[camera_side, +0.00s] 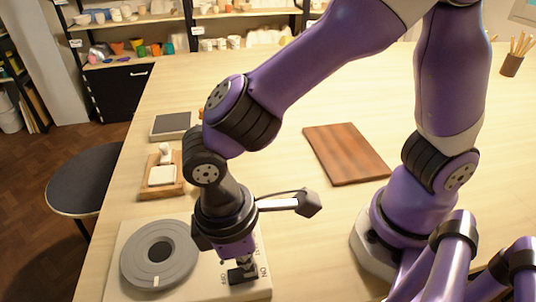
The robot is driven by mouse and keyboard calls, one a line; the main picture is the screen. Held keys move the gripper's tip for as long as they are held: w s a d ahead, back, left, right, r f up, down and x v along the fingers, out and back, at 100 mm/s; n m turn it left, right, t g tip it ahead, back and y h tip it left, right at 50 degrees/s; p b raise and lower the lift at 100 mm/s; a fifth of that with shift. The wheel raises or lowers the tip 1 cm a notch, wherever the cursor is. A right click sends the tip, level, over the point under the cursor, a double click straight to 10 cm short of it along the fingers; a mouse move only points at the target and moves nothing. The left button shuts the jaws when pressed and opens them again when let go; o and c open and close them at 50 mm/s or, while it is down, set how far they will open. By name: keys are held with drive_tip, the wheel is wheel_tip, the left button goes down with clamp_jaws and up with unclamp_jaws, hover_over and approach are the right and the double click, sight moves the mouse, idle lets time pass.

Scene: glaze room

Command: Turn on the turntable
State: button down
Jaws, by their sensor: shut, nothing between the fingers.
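The turntable (160,255) is a grey disc with a dark round centre and a small white mark near its front edge. It lies flat on a cream base (112,285) at the front left of the table. A small black switch (236,276) sits on the right part of the base, between printed letters that appear to read OFF at left and ON at right. My gripper (247,268) points down, shut and empty, right at the switch. Its fingers partly hide the switch, so I cannot tell its setting or whether they touch it.
A wooden block with a white piece (163,176) and a dark grey tile (171,125) lie behind the turntable. A brown board (346,153) lies in the middle. A tool holder (511,65) stands back right. A stool (85,178) is left of the table.

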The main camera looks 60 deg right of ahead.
drive_tip(key=shift+f, duration=0.35)
drive_tip(key=shift+s+d+f, duration=0.1)
drive_tip(key=shift+f, duration=0.15)
idle(0.3)
drive_tip(key=shift+w+a+r, duration=0.15)
drive_tip(key=shift+w+a, duration=0.4)
